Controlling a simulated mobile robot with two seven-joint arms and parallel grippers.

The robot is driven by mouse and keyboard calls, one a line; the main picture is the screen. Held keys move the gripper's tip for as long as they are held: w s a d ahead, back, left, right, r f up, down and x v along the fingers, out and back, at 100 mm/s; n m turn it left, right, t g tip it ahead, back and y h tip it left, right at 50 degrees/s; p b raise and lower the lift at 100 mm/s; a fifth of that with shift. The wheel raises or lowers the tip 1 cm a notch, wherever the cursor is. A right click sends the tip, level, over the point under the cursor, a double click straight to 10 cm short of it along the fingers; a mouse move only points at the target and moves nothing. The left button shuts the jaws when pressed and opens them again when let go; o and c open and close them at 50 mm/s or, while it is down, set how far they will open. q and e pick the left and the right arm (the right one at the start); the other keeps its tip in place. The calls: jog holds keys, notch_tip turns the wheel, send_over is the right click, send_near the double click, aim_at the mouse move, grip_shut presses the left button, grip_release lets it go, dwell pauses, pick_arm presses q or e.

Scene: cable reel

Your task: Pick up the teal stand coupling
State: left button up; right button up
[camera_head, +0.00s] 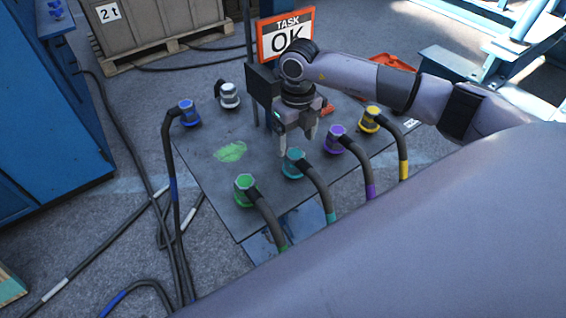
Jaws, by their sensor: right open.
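The teal stand coupling (293,163) sits on the dark plate (217,189) near its front edge, with a dark cable with a teal band running down from it. My right gripper (297,146) comes in from the right with its fingers pointing down. It is open and empty, just behind and above the teal coupling in the picture. I cannot tell whether a finger touches it. My left gripper is not in view.
Green (245,188), purple (336,139), yellow (370,119), blue (188,113) and white (229,95) couplings stand around on the plate. An orange-framed "TASK OK" sign (286,34) stands behind. A blue cabinet (47,120) is at left; loose cables lie on the floor.

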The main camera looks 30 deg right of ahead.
aim_at(295, 153)
jog(key=shift+d+f, duration=0.25)
jog(key=shift+f, duration=0.05)
notch_tip(295, 153, down, 6)
jog(key=shift+w+f, duration=0.15)
jog(key=c, duration=1)
jog(key=shift+c, duration=0.8)
